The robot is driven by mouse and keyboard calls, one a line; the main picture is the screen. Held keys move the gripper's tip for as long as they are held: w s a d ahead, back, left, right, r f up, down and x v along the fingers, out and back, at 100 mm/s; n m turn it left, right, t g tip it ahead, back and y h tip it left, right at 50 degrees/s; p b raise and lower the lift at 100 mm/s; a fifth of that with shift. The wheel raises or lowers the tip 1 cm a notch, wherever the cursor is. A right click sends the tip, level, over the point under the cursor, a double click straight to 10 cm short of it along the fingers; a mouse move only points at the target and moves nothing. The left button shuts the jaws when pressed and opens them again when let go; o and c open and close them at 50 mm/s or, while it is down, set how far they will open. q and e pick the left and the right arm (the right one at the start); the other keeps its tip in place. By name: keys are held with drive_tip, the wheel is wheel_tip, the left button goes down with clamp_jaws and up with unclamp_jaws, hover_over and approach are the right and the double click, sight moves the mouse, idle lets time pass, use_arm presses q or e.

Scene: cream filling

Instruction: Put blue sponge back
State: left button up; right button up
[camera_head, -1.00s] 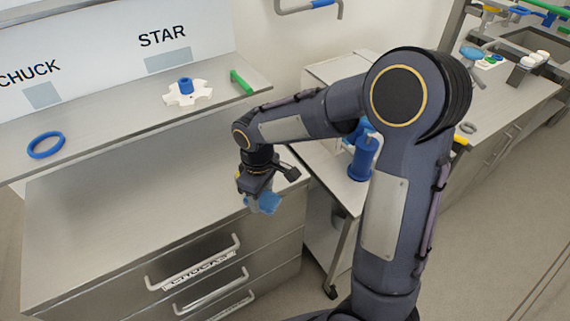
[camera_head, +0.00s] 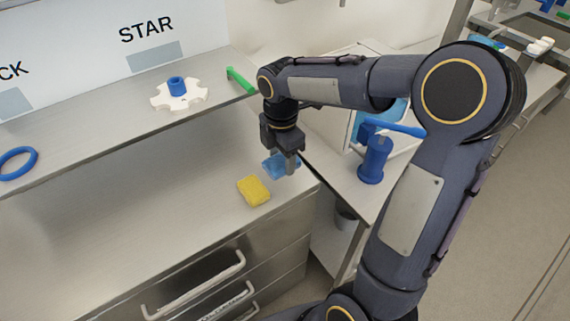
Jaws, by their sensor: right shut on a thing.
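The blue sponge (camera_head: 275,166) is at the right end of the metal counter (camera_head: 150,215), just behind a yellow sponge (camera_head: 253,191). My right gripper (camera_head: 288,165) points down and is shut on the blue sponge; its fingers hide part of it. Whether the blue sponge touches the counter is hard to tell. My left gripper is not in view.
A shelf above the counter holds a white star-shaped part with a blue knob (camera_head: 178,92), a blue ring (camera_head: 17,163) and a green bar (camera_head: 240,80). A blue bottle-like object (camera_head: 374,160) stands on the side table to the right. The counter's left part is clear.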

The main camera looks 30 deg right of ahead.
drive_tip(key=f, duration=0.1)
drive_tip(key=w+d+f, duration=0.2)
drive_tip(key=f, duration=0.1)
drive_tip(key=shift+w, duration=0.15)
drive_tip(key=shift+w+d+f, duration=0.1)
drive_tip(key=shift+d+f, duration=0.05)
drive_tip(key=shift+f, duration=0.8)
drive_tip(key=shift+w+d+f, duration=0.1)
drive_tip(key=shift+f, duration=0.8)
drive_tip(key=shift+f, duration=0.15)
drive_tip(key=o, duration=1)
drive_tip(key=shift+c, duration=0.2)
